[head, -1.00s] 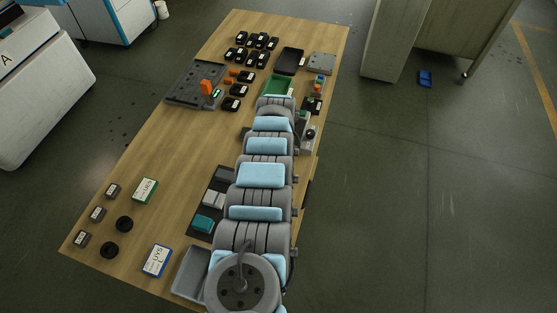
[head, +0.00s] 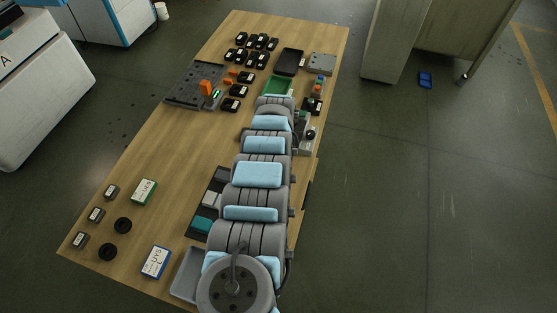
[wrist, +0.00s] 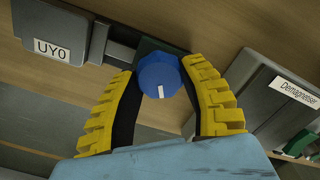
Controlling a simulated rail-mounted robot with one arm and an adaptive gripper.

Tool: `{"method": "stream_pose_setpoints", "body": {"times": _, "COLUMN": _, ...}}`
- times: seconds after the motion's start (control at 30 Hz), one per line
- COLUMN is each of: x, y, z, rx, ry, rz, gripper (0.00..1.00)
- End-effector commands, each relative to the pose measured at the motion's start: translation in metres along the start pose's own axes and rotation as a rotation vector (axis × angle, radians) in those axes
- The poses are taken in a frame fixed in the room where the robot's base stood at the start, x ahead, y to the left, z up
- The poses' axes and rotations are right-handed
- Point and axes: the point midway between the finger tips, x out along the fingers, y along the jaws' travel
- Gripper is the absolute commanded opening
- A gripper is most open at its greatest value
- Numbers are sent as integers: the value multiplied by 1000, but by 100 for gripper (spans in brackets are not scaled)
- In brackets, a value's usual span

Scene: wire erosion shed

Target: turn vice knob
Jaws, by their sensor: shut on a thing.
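The blue vice knob (wrist: 160,76) is in the upper middle of the wrist view, with a white mark on its face pointing down. Behind it is a dark green part, with a grey metal part (wrist: 118,52) to its left. My gripper (wrist: 158,72) has its two yellow ribbed fingers on either side of the knob and is shut on it. In the head view my arm hides the knob and my gripper.
A grey block labelled UY0 (wrist: 52,32) is left of the knob. A grey box labelled Demagnetiser (wrist: 268,95) stands close on the right. In the head view, black blocks, a grey fixture plate (head: 182,92) and a green tray (head: 279,86) lie at the table's far end.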

Motion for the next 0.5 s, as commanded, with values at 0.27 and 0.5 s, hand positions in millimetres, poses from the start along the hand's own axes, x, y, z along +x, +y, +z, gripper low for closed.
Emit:
{"method": "stream_pose_setpoints", "body": {"times": 0.27, "x": 0, "y": 0, "z": 0, "rx": 0, "ry": 1, "rz": 0, "gripper": 73}}
{"method": "stream_pose_setpoints", "body": {"times": 0.5, "x": -1, "y": 0, "z": 0, "rx": -1, "ry": 0, "rz": 0, "gripper": 73}}
